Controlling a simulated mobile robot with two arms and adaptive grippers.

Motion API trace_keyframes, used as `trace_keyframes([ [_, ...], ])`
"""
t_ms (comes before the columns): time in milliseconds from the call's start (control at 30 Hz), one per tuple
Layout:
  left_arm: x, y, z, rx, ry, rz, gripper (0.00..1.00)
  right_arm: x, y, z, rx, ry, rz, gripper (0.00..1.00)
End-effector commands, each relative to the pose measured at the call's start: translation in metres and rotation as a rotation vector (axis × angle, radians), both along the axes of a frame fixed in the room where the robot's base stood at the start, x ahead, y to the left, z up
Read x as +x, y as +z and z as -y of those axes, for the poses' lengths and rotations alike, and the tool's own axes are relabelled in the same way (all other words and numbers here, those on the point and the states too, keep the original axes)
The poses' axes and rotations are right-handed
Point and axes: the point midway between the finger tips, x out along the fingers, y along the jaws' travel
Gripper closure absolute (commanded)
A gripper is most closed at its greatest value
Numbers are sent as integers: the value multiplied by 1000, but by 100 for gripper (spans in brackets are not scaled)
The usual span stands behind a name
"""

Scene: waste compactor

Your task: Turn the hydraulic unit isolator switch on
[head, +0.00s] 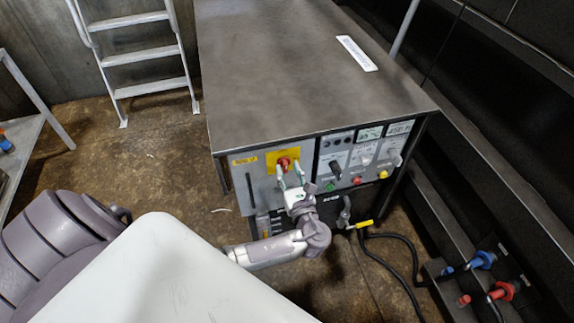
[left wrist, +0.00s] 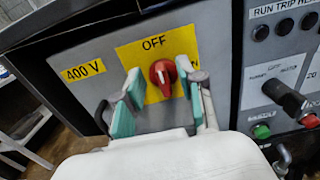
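The isolator switch is a red rotary knob (head: 285,163) on a yellow plate at the upper left of the cabinet's front panel. In the left wrist view the red knob (left wrist: 163,76) has its grip roughly upright, below the word OFF; part of the ON label shows at the plate's right edge. My left gripper (head: 290,173) is in front of the switch. In the left wrist view its green-padded fingers (left wrist: 161,80) are apart, one on each side of the knob, with a small gap visible at the left. My right gripper is not in view.
Right of the switch, the panel has a black selector (left wrist: 285,97) and a green button (left wrist: 261,131). A yellow-handled valve (head: 360,224) and black hoses sit below. Blue (head: 483,260) and red (head: 503,291) couplings are at lower right. A ladder (head: 145,58) stands behind.

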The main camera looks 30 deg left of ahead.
Motion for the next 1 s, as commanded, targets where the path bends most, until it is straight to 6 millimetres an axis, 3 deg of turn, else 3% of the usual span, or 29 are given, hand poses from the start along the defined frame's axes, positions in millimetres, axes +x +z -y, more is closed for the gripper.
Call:
trace_keyframes([
  [200,13,0,-15,-1,0,1,61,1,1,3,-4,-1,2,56],
  [500,14,0,-16,-1,0,0,61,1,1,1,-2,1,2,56],
  [733,13,0,-16,-1,0,0,98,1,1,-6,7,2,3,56],
  [1000,13,0,-16,0,0,-4,100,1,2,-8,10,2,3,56],
])
